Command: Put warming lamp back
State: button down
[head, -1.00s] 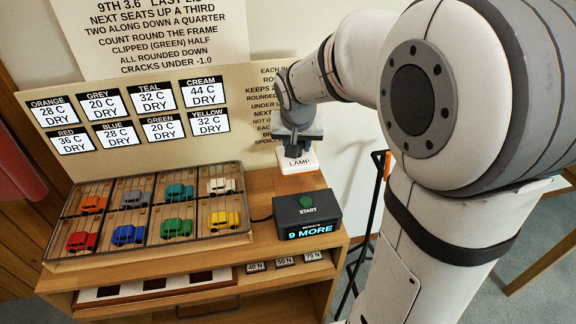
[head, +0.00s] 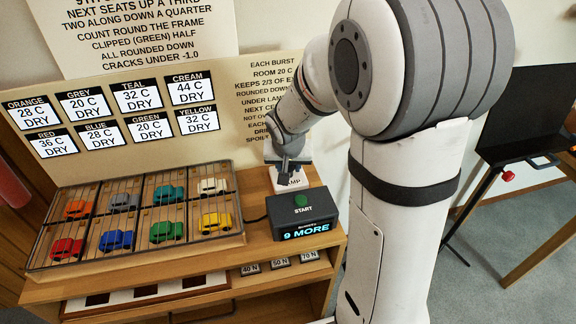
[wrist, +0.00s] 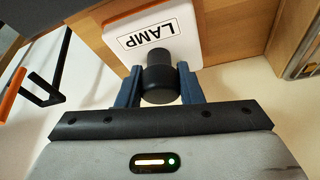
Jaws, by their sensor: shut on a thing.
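The warming lamp (wrist: 161,84) is a dark, round-headed cylinder. My gripper (wrist: 160,88) is shut on it, with one blue finger on each side in the wrist view. The white pad marked LAMP (wrist: 155,35) lies right behind the lamp in that view. In the head view my gripper (head: 287,172) is directly over the LAMP pad (head: 290,182) at the right end of the bench, and hides part of its label. I cannot tell whether the lamp touches the pad.
A START box (head: 302,214) reading 9 MORE stands just in front of the pad. A rack (head: 135,250) of several coloured toy cars fills the bench's left side. A board with temperature cards (head: 110,110) stands behind. A dark stand (head: 470,195) is at the right.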

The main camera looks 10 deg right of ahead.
jog(key=shift+f, duration=0.1)
jog(key=c, duration=1)
grip_release()
jog(key=shift+r, duration=0.2)
jog(key=shift+s+r, duration=0.1)
jog(key=shift+r, duration=0.2)
jog(key=p+v, duration=0.2)
jog(key=v, duration=0.9)
jog(key=s+d+f+n+g+y, duration=0.1)
jog(key=s+n+g, duration=0.1)
jog(key=s, duration=1.4)
jog(key=shift+s+n, duration=0.4)
jog(key=shift+n, duration=0.1)
